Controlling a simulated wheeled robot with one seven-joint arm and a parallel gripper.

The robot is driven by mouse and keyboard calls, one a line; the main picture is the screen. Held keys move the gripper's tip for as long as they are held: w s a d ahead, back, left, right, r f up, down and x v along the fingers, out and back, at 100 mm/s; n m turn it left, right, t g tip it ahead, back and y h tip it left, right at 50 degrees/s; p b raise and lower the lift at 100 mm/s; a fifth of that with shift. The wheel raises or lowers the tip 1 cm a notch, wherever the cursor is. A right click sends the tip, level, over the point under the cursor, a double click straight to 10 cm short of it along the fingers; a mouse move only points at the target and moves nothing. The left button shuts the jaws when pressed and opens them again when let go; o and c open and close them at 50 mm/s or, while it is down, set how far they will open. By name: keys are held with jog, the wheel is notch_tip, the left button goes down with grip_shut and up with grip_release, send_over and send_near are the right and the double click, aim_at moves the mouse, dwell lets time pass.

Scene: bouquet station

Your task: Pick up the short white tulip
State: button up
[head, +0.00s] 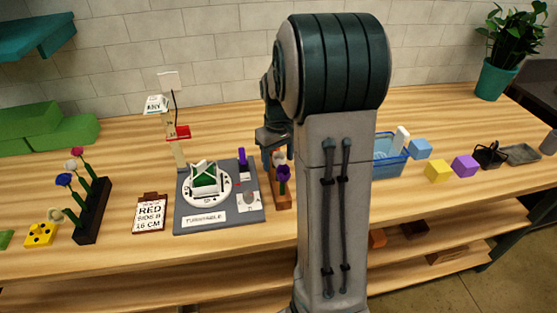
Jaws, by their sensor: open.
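A whitish tulip head (279,157) shows above a brown wooden holder (282,196), close to my gripper. A purple tulip (283,173) stands in front of it in the same holder. I cannot tell from size alone which white one is the short one. My gripper (271,140) points down above the brown holder, open. My arm partly hides it, and its fingertips are hard to make out.
A grey turntable board (252,208) with a white disc and green-white box lies left of the holder. A clipboard reading "RED SIDE B 16 CM" (150,212) lies beside it. A blue bin (389,166) and coloured blocks stand to the right. My arm blocks the middle.

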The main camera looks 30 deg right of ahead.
jog(key=shift+f, duration=0.4)
jog(key=c, duration=0.8)
jog(key=shift+r, duration=0.1)
